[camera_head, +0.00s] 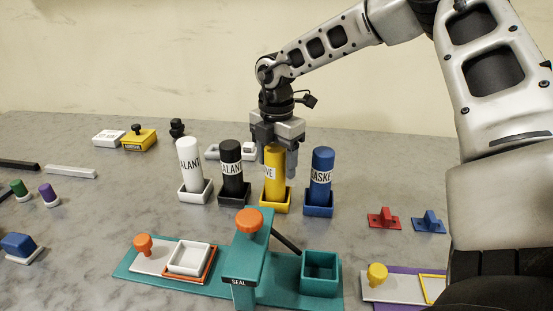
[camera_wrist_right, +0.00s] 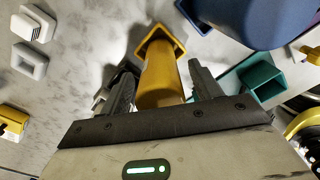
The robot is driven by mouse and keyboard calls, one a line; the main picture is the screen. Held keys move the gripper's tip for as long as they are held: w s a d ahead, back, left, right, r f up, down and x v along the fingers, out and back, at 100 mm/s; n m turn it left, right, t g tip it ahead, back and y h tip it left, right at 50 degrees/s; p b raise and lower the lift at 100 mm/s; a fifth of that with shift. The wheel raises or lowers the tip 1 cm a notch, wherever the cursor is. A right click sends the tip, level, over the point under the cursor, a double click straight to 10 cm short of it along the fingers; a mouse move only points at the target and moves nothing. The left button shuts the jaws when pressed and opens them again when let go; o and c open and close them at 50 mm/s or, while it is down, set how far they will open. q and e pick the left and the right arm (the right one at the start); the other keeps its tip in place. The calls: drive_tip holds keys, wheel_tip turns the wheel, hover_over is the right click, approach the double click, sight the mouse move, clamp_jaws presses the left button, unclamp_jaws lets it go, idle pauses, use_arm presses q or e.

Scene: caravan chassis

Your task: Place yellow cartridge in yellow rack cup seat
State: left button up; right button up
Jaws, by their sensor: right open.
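The yellow cartridge (camera_head: 272,180), with a white label band, stands upright in the square yellow rack cup (camera_head: 275,206). My right gripper (camera_head: 275,158) comes down from above, with its fingers on either side of the cartridge's upper part. In the right wrist view the yellow cartridge (camera_wrist_right: 162,78) lies between the two open fingers (camera_wrist_right: 164,84), with visible room beside it. The yellow cup (camera_wrist_right: 149,46) surrounds the cartridge's far end there. The cartridge's bottom is hidden inside the cup. My left gripper is not in view.
White (camera_head: 189,163), black (camera_head: 231,166) and blue (camera_head: 321,176) cartridges stand in matching cups, the black and blue ones close beside the yellow. A teal press (camera_head: 246,262) stands in front. Red (camera_head: 384,218) and blue (camera_head: 429,223) handled pieces lie right.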

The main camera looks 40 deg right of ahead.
drive_tip(key=shift+r, duration=0.1)
drive_tip(key=shift+r+p, duration=0.2)
drive_tip(key=shift+p, duration=0.2)
wheel_tip(320, 180, up, 12)
drive_tip(key=shift+f+b, duration=0.15)
drive_tip(key=shift+b, duration=0.55)
